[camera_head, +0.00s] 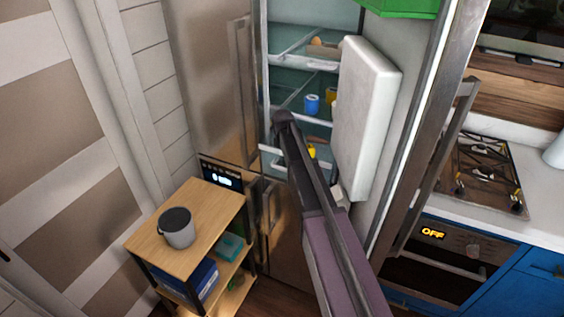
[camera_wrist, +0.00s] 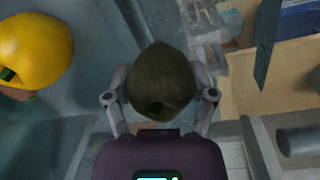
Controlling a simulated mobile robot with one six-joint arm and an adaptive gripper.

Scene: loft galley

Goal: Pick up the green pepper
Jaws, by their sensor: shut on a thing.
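The green pepper (camera_wrist: 161,80) is dark olive green and sits between the two fingers of my gripper (camera_wrist: 160,96) in the wrist view. The fingers press on it from both sides, so the gripper is shut on it. A yellow pepper (camera_wrist: 35,48) lies to its left, apart from the gripper. In the head view my arm reaches into the open fridge (camera_head: 300,92) and hides the gripper and the green pepper.
The fridge door (camera_head: 367,115) stands open at the right of my arm. Shelves inside hold a blue cup (camera_head: 311,104) and other items. A small wooden shelf unit (camera_head: 205,200) with a grey pot (camera_head: 178,232) stands at the lower left. A stove (camera_head: 480,170) is at the right.

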